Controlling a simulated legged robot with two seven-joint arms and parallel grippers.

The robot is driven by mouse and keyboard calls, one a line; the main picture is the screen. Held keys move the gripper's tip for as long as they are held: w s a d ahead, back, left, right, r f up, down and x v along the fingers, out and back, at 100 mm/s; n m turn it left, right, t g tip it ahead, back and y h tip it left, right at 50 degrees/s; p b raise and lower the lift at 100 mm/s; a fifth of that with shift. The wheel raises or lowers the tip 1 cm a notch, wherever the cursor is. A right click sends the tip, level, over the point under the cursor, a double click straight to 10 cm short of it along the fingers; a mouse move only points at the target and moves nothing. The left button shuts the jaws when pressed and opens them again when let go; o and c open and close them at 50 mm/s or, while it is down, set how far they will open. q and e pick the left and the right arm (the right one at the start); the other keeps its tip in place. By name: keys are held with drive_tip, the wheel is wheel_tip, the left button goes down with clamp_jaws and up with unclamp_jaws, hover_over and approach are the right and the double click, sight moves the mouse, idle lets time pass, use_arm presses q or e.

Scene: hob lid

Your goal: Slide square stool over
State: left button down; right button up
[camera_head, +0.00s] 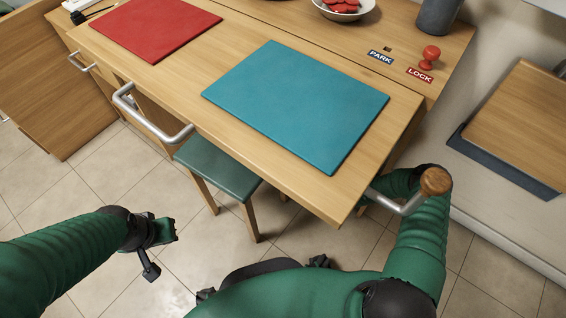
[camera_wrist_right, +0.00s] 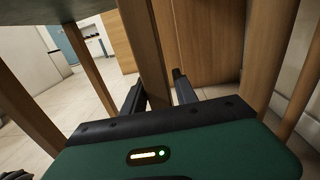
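The square stool (camera_head: 213,166) has a dark green seat and wooden legs. It stands on the floor, partly tucked under the wooden table, which hides part of it. In the right wrist view a wooden leg (camera_wrist_right: 144,50) stands between the two fingers of my right gripper (camera_wrist_right: 158,92). The fingers are spread, with gaps showing beside the leg. A green seat edge (camera_wrist_right: 40,12) shows above left. In the head view my right gripper is hidden under the table. My left gripper (camera_head: 164,232) is over the floor, left of and nearer than the stool; its fingers are too small to judge.
The wooden table (camera_head: 215,75) carries a red mat (camera_head: 155,28) and a teal mat (camera_head: 297,102). A metal handle (camera_head: 150,115) and a wood-knobbed lever (camera_head: 435,181) stick out at its front. A wooden panel (camera_head: 520,120) is at right. The tiled floor (camera_head: 95,190) is clear left of the stool.

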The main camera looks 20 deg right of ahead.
drive_tip(key=shift+o, duration=1.3)
drive_tip(key=shift+a, duration=0.1)
drive_tip(key=shift+s, duration=0.1)
drive_tip(key=p+v, duration=0.6)
drive_tip(key=v, duration=1)
drive_tip(key=shift+s+d, duration=0.3)
